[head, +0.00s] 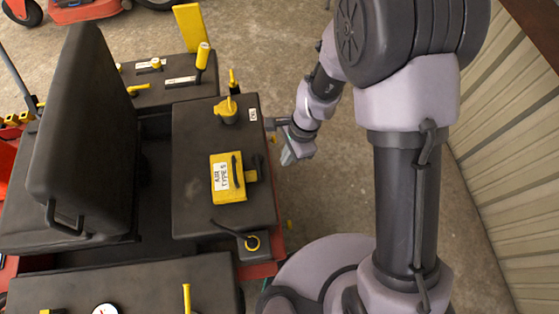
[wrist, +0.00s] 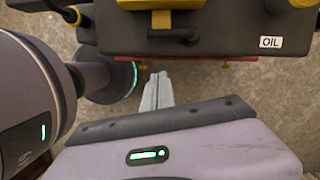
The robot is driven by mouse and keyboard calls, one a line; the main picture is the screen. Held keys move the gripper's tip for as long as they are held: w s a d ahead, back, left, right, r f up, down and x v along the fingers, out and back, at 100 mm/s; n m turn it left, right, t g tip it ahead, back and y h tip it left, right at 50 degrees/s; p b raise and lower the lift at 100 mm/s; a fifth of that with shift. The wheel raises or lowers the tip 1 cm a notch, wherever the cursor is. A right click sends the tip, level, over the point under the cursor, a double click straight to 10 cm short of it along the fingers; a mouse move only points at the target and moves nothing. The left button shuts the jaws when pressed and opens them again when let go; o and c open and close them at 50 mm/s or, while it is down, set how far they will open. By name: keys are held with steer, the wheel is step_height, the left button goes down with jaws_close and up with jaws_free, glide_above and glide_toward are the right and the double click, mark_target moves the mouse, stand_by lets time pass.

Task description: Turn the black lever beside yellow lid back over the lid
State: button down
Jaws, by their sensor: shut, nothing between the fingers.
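The yellow lid (head: 222,191), with a white label, lies on the black side box right of the seat. A thin dark bar (head: 236,172) runs along the lid's right part. A short black lever piece (head: 258,166) shows just right of the lid, by a small yellow block (head: 250,176). In the wrist view the black lever (wrist: 174,36) lies close beside yellow parts (wrist: 172,4) at the top edge; the lid is mostly cut off there. My gripper (head: 288,158) is shut and empty, right of the box and apart from the lever. Its fingers show in the wrist view (wrist: 158,92).
A yellow knob (head: 226,110) and the OIL label (head: 253,115) are farther back. The seat (head: 85,130) stands left. Bare floor (head: 330,195) lies right of the machine, before a ribbed wall (head: 510,170).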

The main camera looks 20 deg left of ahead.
steer(key=p+v, duration=0.1)
steer(key=v, duration=0.2)
steer(key=shift+d+r, duration=0.15)
steer(key=w+d+r+n+t+y, duration=0.1)
steer(key=d+r, duration=0.2)
steer(key=r, duration=0.5)
steer(key=w+d+r+n+t, duration=0.1)
steer(key=w+d+r+t, duration=0.15)
steer(key=r, duration=0.55)
steer(key=s+d+r+n+t+h, duration=0.1)
steer(key=s+d+r+n+t, duration=0.2)
steer(key=s+d+r, duration=0.8)
steer(key=d+r+t, duration=0.1)
steer(key=d+r, duration=0.2)
steer(key=shift+s+d, duration=0.1)
steer(key=shift+d, duration=0.05)
